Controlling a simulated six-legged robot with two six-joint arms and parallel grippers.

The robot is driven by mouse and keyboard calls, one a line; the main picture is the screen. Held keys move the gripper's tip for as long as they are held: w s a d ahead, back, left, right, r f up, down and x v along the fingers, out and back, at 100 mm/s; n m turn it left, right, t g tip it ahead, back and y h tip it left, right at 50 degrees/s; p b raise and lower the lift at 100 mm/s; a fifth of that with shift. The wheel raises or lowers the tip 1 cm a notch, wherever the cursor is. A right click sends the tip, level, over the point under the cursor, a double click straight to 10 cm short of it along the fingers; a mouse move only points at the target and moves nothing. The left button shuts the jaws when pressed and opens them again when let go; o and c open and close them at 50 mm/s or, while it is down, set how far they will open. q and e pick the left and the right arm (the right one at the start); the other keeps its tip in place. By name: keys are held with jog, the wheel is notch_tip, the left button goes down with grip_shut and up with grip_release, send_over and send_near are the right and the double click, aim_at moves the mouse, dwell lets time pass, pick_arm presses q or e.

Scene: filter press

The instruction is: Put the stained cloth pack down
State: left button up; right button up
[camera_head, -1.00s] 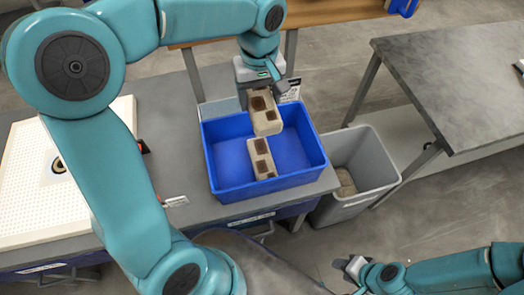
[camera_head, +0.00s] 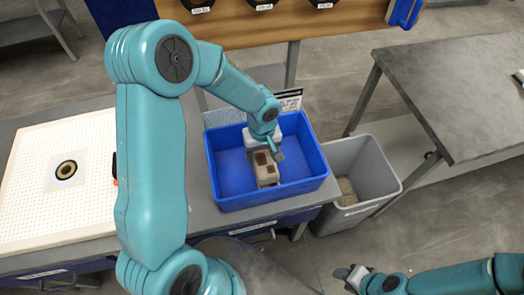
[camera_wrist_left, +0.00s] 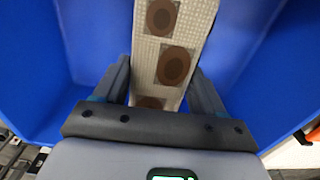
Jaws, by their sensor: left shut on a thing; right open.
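My left gripper (camera_head: 266,150) is inside the blue tray (camera_head: 230,203), pointing down. It is shut on a stained cloth pack (camera_head: 266,168), pale beige with dark brown spots. In the left wrist view the pack (camera_wrist_left: 175,66) runs lengthwise between the two fingers, with blue tray walls on both sides. The pack is low in the tray, over the place of a second pack, which I cannot clearly tell apart now. Whether the held pack rests on it is hidden. My right gripper (camera_head: 352,275) is open and empty at the lower right, away from the tray.
A grey bin (camera_head: 372,200) stands right of the tray. A grey table (camera_head: 450,90) is at the right. The tray's left and right sides look clear.

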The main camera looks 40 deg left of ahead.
aim_at(262, 153)
pick_arm(q)
jog(key=shift+f, duration=0.15)
jog(key=o, duration=1.1)
notch_tip(262, 153, up, 12)
jog(key=shift+r, duration=0.2)
